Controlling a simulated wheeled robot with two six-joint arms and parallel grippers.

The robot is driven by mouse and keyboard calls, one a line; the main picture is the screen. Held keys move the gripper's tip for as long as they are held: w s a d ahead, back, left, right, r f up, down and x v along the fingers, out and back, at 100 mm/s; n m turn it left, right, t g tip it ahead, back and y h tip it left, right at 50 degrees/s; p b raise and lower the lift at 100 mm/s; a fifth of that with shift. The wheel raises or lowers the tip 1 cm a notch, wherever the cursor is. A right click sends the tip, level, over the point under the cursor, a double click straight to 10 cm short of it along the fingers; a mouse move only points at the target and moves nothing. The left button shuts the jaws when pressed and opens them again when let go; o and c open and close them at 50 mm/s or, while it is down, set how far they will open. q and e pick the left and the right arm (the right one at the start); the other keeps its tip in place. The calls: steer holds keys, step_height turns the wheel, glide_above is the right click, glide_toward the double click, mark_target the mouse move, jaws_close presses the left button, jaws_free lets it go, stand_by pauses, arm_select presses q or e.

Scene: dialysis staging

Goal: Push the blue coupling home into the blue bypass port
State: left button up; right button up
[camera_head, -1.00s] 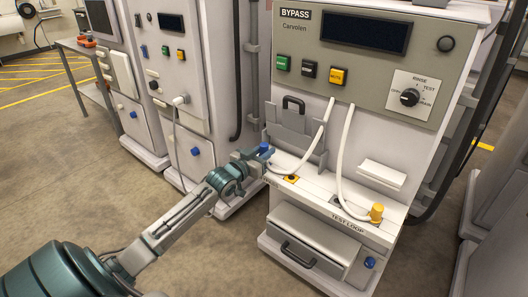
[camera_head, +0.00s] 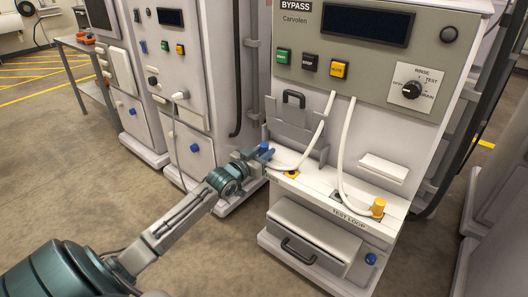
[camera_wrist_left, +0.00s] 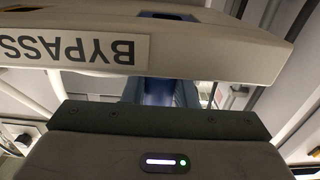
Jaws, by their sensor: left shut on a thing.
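My left gripper (camera_head: 263,156) is shut at the left end of the white shelf of the bypass machine. The blue coupling (camera_head: 265,147) shows as a small blue piece at its fingertips, with a white hose running right from there. In the left wrist view a blue part (camera_wrist_left: 157,88) shows between the fingers, partly covered by a pale bar with an upside-down BYPASS label (camera_wrist_left: 78,48). The blue bypass port cannot be made out; the gripper and coupling cover that area. I cannot tell how far the coupling is seated. My right gripper is not in view.
A yellow port (camera_head: 291,174) lies just right of the gripper on the shelf. A drawer with a dark handle (camera_head: 298,251) is below. Another machine (camera_head: 180,110) stands at left.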

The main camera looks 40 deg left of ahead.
arm_select(q)
steer(key=shift+f+b, duration=0.4)
steer(key=shift+f, duration=0.2)
steer(key=o, duration=1.1)
steer(key=shift+c, duration=0.2)
